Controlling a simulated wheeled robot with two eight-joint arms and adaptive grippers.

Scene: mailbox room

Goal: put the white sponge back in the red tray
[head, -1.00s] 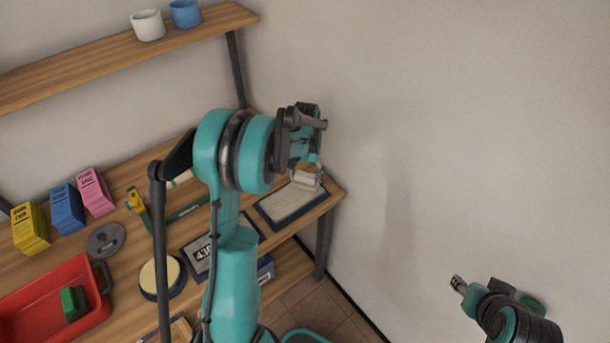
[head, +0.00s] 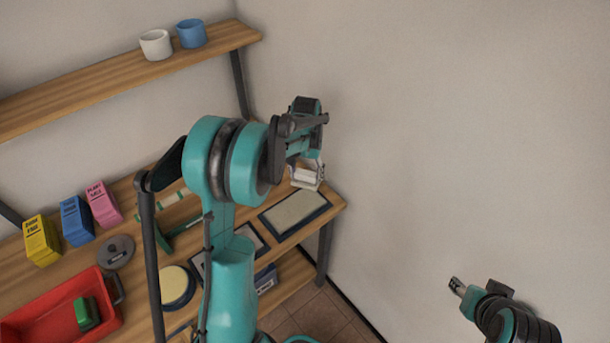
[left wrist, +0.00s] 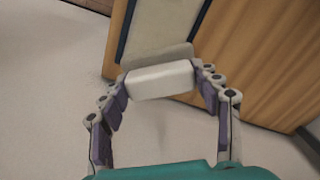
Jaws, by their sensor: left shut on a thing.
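The white sponge (head: 304,176) shows in the head view near the table's right end, just behind a dark-edged pad. In the left wrist view the sponge (left wrist: 160,80) lies crosswise between the two fingertips. My left gripper (head: 306,172) is shut on it; its fingers also show in the left wrist view (left wrist: 160,76). I cannot tell how high the sponge is above the table. The red tray (head: 38,322) is at the table's lower left, far from that gripper, and holds a green block (head: 87,314). My right gripper (head: 456,285) is off to the right, away from the table; its opening is unclear.
The dark-edged pad (head: 297,212) lies at the table's right end. A round pad (head: 176,285), a grey disc (head: 117,251) and yellow, blue and pink boxes (head: 75,220) stand towards the left. A shelf (head: 100,80) with two cups hangs above. My left arm hides the table's middle.

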